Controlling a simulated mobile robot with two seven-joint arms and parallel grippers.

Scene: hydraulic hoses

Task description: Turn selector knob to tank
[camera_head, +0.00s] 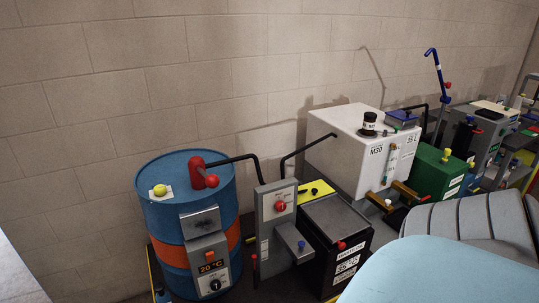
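A red round knob (280,206) sits on the front of an upright grey panel (268,226) between the blue drum and a black box. Its marking and setting are too small to read. A second, black dial (215,284) is on the grey control box (208,262) on the drum, below an orange display. I cannot tell for certain which one is the selector knob. A white tank (352,150) marked M30 stands behind to the right. Neither of my grippers shows in this view.
The blue drum (180,206) with an orange band stands at left, the black box (338,230) right of the panel. A green box (438,172) and more equipment stand farther right. A pale blue surface (440,275) covers the lower right. A block wall closes the back.

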